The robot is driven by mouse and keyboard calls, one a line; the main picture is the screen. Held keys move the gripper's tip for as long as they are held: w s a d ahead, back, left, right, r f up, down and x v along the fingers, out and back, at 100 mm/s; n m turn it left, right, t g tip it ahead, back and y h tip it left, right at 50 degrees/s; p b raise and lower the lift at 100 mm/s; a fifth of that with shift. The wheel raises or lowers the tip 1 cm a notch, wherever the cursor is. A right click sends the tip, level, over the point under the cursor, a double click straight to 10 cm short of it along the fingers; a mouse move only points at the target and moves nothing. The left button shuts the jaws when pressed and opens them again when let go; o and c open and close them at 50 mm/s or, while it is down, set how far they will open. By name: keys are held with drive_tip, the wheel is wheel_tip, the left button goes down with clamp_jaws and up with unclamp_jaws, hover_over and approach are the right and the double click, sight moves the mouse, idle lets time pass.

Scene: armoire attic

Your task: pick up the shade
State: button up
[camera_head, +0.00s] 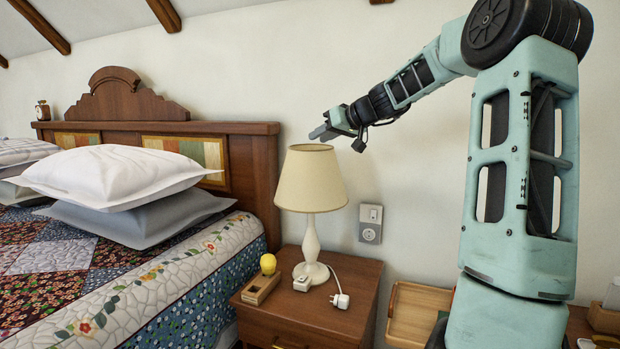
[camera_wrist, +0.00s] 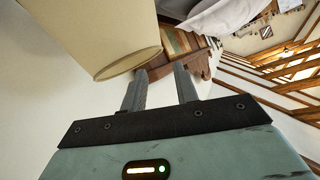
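The cream lampshade (camera_head: 311,182) sits upright on the white lamp base (camera_head: 312,244) on the nightstand. In the wrist view the shade (camera_wrist: 95,35) fills the upper left, its rim close to the left finger. My gripper (camera_head: 320,131) is just above the shade's top rim in the head view, reaching in from the right. In the wrist view my gripper (camera_wrist: 160,70) has its two fingers apart with nothing between them. I cannot tell whether a finger touches the shade.
The wooden nightstand (camera_head: 318,320) also bears a yellow bulb-like thing (camera_head: 268,263) in a small wooden holder and a white plug (camera_head: 340,300). The bed's headboard (camera_head: 255,185) stands left of the lamp. A wall switch plate (camera_head: 370,223) is at right. A wooden tray (camera_head: 420,312) lies beyond.

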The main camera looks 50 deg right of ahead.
drive_tip(key=p+x, duration=0.1)
drive_tip(key=x, duration=0.8)
drive_tip(key=shift+w, duration=0.2)
